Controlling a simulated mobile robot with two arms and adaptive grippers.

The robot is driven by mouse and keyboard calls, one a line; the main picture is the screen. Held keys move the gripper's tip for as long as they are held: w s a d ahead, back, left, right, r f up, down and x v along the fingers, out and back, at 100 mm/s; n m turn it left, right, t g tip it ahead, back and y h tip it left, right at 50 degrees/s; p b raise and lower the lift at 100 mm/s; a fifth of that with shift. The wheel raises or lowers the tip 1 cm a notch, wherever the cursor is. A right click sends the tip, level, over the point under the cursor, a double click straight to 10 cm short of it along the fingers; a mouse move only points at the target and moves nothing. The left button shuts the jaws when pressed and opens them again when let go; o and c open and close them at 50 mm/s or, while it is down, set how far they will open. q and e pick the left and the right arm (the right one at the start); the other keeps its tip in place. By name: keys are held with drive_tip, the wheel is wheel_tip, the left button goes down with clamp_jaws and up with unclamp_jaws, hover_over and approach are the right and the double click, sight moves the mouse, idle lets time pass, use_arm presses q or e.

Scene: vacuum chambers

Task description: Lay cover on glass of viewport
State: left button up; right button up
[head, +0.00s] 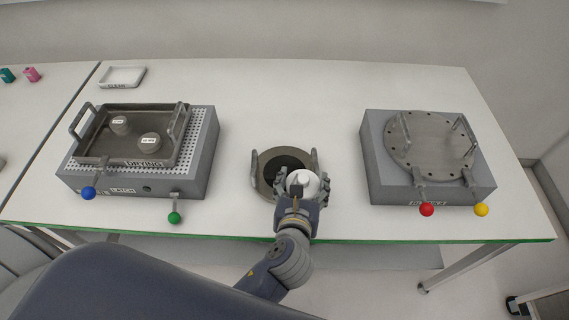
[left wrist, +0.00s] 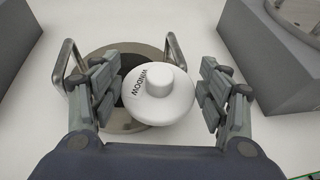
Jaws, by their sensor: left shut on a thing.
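A white round cover (head: 303,183) with a knob and the word WINDOW is in my left gripper (head: 299,190). In the left wrist view the cover (left wrist: 158,100) sits between the two fingers of the gripper (left wrist: 163,90), which is shut on it. The viewport (head: 263,186) is a grey metal ring with dark glass (head: 286,162) and two upright handles, lying on the table. The cover overlaps the right front part of the ring in the head view. In the left wrist view the ring (left wrist: 103,55) shows behind and left of it. The height gap cannot be told. My right gripper is not in view.
On the left, a grey block (head: 208,150) labelled LATCH carries a tray (head: 178,152) marked DRYING with two small pieces. On the right, a grey block (head: 374,150) carries a round metal flange (head: 425,140). A small white tray (head: 122,75) stands at back left. The table behind the viewport is clear.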

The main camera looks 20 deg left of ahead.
use_arm(q)
drive_tip(key=w+a, duration=0.2)
drive_tip(key=a, duration=0.1)
drive_tip(key=w+a, duration=0.1)
drive_tip(key=w, duration=0.1)
drive_tip(key=shift+a+f+p, duration=0.25)
drive_tip(key=shift+a+p, duration=0.05)
drive_tip(key=shift+p, duration=0.05)
drive_tip(key=shift+w+a+f, duration=0.1)
drive_tip(key=shift+w+a, duration=0.25)
drive_tip(key=shift+a, duration=0.05)
drive_tip(key=shift+w+a, duration=0.35)
drive_tip(key=shift+a, duration=0.1)
wheel_tip(320, 180, down, 3)
drive_tip(key=shift+r, duration=0.1)
drive_tip(key=shift+f, duration=0.4)
drive_tip(key=o, duration=0.8)
drive_tip(key=shift+f, duration=0.15)
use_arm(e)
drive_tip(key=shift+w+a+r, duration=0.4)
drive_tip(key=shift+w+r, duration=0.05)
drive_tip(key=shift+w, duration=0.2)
